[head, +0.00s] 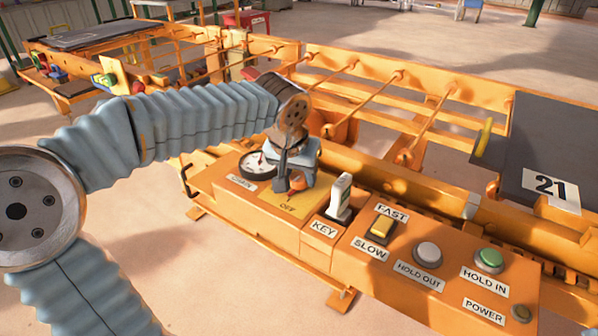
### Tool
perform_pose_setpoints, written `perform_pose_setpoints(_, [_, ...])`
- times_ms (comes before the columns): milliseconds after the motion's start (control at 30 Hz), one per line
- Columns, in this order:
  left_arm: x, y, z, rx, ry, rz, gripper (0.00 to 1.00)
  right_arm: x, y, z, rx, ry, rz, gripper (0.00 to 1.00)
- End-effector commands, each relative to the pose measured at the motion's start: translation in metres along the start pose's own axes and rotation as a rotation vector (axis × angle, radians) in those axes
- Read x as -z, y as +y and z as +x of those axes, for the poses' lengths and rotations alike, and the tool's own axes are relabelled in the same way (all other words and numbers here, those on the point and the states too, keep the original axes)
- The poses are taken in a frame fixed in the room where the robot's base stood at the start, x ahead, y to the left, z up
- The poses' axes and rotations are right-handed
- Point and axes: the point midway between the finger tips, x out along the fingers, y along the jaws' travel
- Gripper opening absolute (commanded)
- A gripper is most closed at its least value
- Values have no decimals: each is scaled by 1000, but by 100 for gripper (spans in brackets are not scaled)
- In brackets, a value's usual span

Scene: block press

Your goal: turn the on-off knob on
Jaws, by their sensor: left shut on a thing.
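The on-off knob (297,185) is a small orange-red piece on a yellow plate (290,207) marked "OFF", on the orange control panel. My left gripper (288,186) reaches down onto it from above and is shut on the knob. The gripper and wrist cover much of the knob and the plate's upper part, so its exact angle is hard to tell. My right gripper is not in the head view.
An orange frame with rods (380,100) rises behind. Open floor lies in front.

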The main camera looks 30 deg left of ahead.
Motion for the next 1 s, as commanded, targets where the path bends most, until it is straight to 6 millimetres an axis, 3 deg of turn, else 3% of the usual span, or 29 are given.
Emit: perform_pose_setpoints(1000, [3, -6, 1, -343, 1, 827, 16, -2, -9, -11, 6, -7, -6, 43])
